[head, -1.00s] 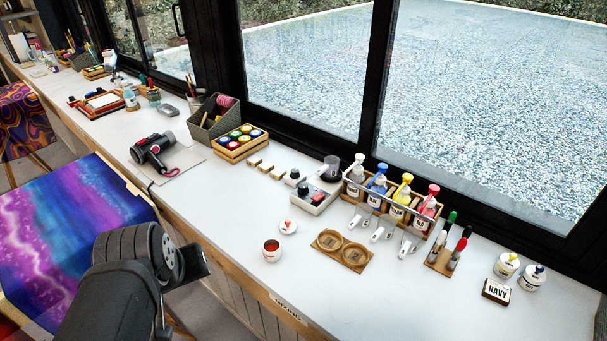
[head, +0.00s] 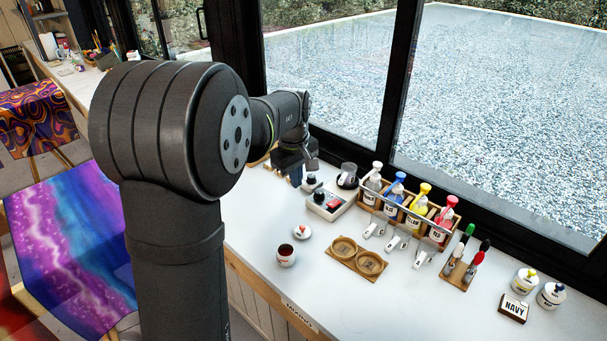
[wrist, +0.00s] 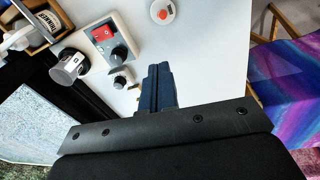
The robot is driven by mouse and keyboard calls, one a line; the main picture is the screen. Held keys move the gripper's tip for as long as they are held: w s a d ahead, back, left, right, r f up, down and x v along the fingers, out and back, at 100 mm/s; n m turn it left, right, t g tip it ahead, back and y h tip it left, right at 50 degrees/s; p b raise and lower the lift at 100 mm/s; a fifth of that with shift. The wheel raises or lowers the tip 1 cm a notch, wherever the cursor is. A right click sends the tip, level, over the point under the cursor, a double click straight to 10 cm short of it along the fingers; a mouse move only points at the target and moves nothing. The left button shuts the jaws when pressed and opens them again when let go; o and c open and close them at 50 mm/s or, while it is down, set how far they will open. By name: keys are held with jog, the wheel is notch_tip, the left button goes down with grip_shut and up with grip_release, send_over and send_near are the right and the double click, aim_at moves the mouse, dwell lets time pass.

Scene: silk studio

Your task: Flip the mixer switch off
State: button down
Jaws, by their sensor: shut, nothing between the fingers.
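The mixer (head: 342,208) is a pale grey box on the white counter. It has a red switch (head: 333,205) and a black knob (head: 318,197) on top. My gripper (head: 297,180) is above the counter to the left of the mixer, apart from it. In the wrist view the shut fingers (wrist: 158,70) hold nothing; the red switch (wrist: 103,33) and knob (wrist: 118,53) lie up and left of the fingertips. Which way the switch is tipped is too small to tell.
A red-filled cup (head: 286,256) and a lid (head: 302,232) are in front. My arm hides the counter's left part.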

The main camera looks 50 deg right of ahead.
jog(key=n+y, duration=0.1)
send_over(330, 205)
jog(key=shift+g, duration=0.3)
notch_tip(330, 205, down, 7)
jog(key=shift+d+f, duration=0.1)
jog(key=shift+f, duration=2.4)
jog(key=shift+r, duration=2.3)
notch_tip(330, 205, down, 4)
jog(key=shift+f, duration=0.2)
jog(key=shift+r, duration=0.35)
